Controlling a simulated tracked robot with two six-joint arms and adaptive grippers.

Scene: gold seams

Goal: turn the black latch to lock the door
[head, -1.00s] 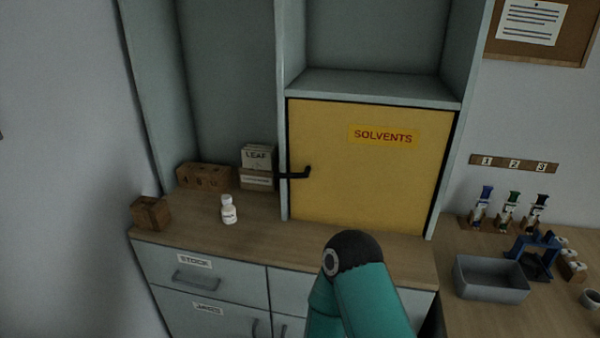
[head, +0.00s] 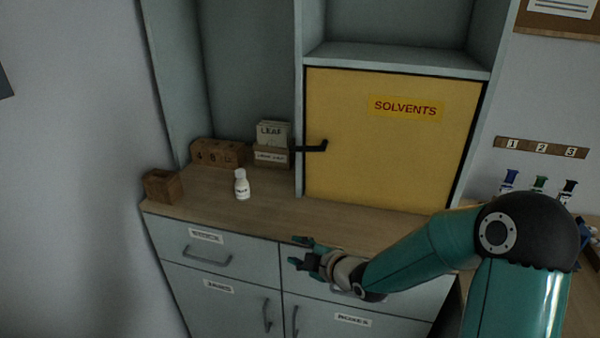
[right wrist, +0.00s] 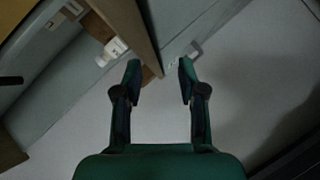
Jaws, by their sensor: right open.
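The yellow door (head: 390,150) marked SOLVENTS sits shut in its grey frame in the head view. The black latch (head: 313,147) lies roughly level at the door's left edge, reaching left across the frame post, with a short bent end over the door. My right gripper (head: 298,252) is open and empty in front of the counter's front edge, below and slightly left of the latch and well apart from it. In the right wrist view its two fingers (right wrist: 158,75) are spread with nothing between them. My left gripper is not in view.
A white bottle (head: 242,186) stands on the wooden counter, with a small wooden block (head: 162,186) to its left. A LEAF card box (head: 272,146) stands close to the latch's left end. Drawers with handles (head: 207,258) are below. The counter before the door is clear.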

